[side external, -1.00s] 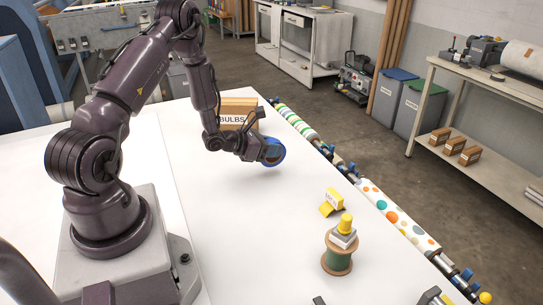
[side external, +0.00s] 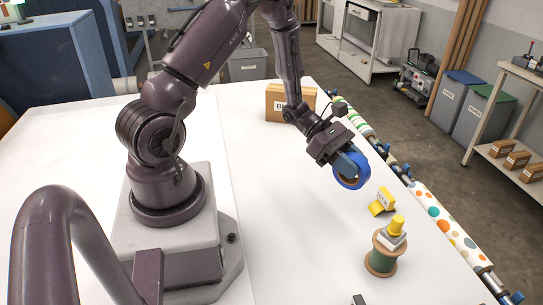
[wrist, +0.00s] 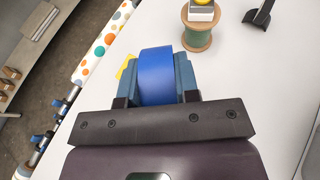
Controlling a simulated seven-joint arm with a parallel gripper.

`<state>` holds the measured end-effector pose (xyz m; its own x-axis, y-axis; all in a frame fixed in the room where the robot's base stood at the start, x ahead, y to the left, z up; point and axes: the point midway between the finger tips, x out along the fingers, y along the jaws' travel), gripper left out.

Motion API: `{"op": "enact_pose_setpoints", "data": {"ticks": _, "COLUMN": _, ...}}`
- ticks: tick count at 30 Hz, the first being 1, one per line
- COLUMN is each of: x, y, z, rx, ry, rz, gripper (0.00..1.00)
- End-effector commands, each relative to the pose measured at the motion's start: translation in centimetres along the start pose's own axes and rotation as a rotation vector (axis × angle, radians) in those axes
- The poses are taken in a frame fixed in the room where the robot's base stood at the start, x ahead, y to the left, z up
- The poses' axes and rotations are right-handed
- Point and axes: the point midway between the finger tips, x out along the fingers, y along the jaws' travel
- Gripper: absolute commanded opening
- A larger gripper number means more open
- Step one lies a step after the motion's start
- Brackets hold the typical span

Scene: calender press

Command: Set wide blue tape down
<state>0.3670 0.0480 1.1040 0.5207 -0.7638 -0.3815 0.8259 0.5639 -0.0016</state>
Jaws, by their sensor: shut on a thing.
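The wide blue tape (side external: 351,171) is a roll with a brown core, held upright between the fingers of my gripper (side external: 343,160). In the wrist view the tape (wrist: 157,75) sits between the two blue-grey fingers of my gripper (wrist: 156,82), which are shut on it. In the side view the roll is at the lower end of my arm, over the white table (side external: 285,215). I cannot tell whether its lower edge touches the table.
A yellow labelled item (side external: 382,202) lies just right of the tape. A green-wound spool (side external: 381,260) stands nearer the camera with a grey-white block and yellow piece (side external: 397,224) stacked on it. A cardboard box (side external: 277,103) stands behind. Patterned rollers (side external: 443,222) line the right edge.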

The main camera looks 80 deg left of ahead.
Motion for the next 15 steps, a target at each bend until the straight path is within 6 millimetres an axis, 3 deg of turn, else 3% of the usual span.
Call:
{"op": "enact_pose_setpoints", "data": {"ticks": 3, "x": 0.7, "y": -4.2, "z": -0.3, "rx": 0.106, "ry": 0.000, "rz": -0.260, "gripper": 0.06}}
{"op": "enact_pose_setpoints", "data": {"ticks": 8, "x": -0.2, "y": -9.5, "z": -1.3, "rx": 0.255, "ry": 0.000, "rz": -0.620, "gripper": 0.06}}
{"op": "enact_pose_setpoints", "data": {"ticks": 15, "x": -4.8, "y": -15.1, "z": -3.5, "rx": 0.480, "ry": 0.000, "rz": -1.166, "gripper": 0.06}}
